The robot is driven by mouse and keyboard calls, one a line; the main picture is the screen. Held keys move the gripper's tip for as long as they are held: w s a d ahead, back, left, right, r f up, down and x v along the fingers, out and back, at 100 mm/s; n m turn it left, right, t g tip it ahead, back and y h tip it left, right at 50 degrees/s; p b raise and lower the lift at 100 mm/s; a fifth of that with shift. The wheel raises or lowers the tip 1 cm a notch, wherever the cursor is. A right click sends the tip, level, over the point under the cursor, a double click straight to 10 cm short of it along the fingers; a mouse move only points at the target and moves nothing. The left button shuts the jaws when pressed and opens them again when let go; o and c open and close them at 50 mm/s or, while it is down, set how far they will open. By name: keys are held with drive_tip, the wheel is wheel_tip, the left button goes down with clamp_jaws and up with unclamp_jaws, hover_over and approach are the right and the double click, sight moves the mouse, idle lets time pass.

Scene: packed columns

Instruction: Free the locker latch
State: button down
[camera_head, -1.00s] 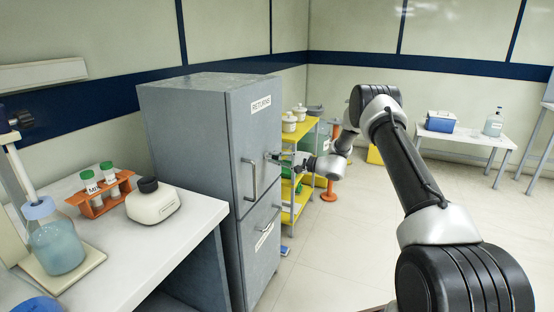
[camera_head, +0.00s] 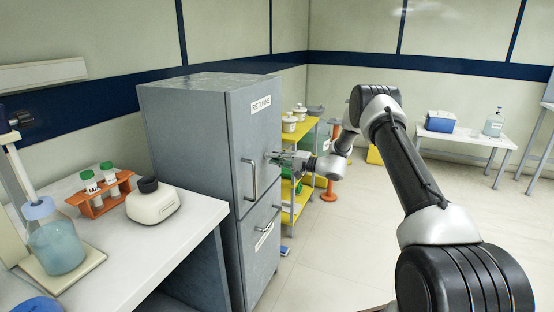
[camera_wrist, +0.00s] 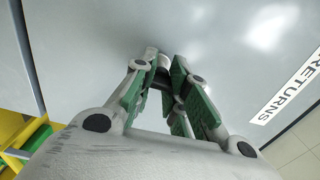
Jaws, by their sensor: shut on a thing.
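The grey locker (camera_head: 240,120) stands left of centre, with a RETURNS label on its upper door; the label (camera_wrist: 290,95) also shows in the wrist view. The upper door looks closed. My gripper (camera_head: 277,158) is at the right side of that door, at the latch. In the wrist view my gripper (camera_wrist: 168,72) has its green-padded fingers shut on the latch (camera_wrist: 163,62), a small metal piece close to the door face. Most of the latch is hidden by the fingers.
A bar handle (camera_head: 252,181) is on the upper door, left of my gripper. A yellow shelf (camera_head: 298,205) with pots stands behind the locker. A white bench (camera_head: 185,235) with bottles and a tube rack is at left. The floor at right is clear.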

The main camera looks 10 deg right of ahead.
drive_tip(key=shift+f, duration=0.1)
drive_tip(key=c, duration=0.7)
unclamp_jaws()
drive_tip(key=v, duration=1.2)
